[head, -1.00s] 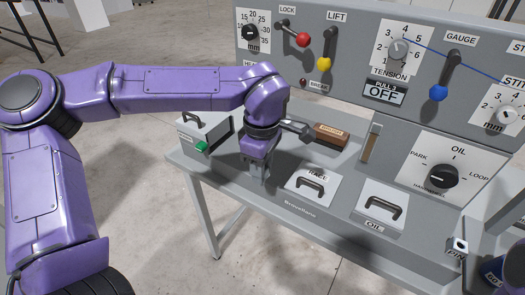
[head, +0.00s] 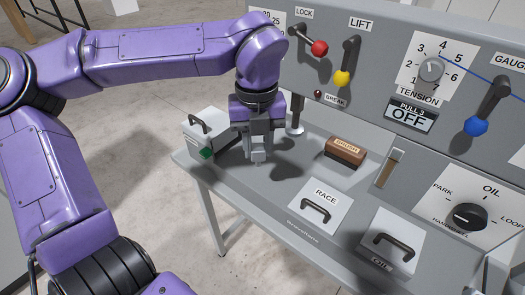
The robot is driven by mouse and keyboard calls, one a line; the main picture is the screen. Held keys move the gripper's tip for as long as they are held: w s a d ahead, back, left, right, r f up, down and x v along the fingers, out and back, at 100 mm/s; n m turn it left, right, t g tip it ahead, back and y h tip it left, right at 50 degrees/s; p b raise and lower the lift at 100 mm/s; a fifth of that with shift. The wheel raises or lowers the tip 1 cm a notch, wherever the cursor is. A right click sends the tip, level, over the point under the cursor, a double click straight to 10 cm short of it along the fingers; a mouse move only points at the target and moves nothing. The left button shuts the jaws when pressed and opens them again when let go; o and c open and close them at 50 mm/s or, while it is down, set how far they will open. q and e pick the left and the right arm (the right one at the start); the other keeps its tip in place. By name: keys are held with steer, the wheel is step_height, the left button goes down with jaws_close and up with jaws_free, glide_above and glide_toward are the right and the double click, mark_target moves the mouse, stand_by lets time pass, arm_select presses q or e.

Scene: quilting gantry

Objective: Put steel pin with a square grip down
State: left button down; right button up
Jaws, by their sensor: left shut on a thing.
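My left gripper (head: 258,152) points down over the left part of the grey table, between the white box with a black handle and the brown brush. It is shut on a small light-grey piece (head: 257,157), taken to be the steel pin with a square grip. Only a little of it shows between the fingertips; the rest is hidden by the fingers. I cannot tell whether its lower end touches the tabletop. My right gripper is not in view.
The white box (head: 196,128) stands left of the gripper, a metal post (head: 295,118) behind right. A brown brush (head: 345,152) lies to the right. RACE (head: 327,190) and OIL (head: 378,232) covers with handles lie in front right. The tabletop (head: 265,185) before the gripper is bare.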

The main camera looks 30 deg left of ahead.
arm_select(q)
steer(key=w+a+f, duration=0.1)
steer(key=w+f, duration=0.1)
steer(key=f, duration=0.1)
steer(key=w+a+f+p, duration=0.1)
steer(key=w+f, duration=0.1)
steer(key=f, duration=0.1)
steer(key=w+a+f+p, duration=0.1)
steer(key=w+f, duration=0.2)
steer(key=shift+a+f, duration=0.3)
steer(key=shift+a, duration=0.05)
steer(key=shift+f, duration=0.4)
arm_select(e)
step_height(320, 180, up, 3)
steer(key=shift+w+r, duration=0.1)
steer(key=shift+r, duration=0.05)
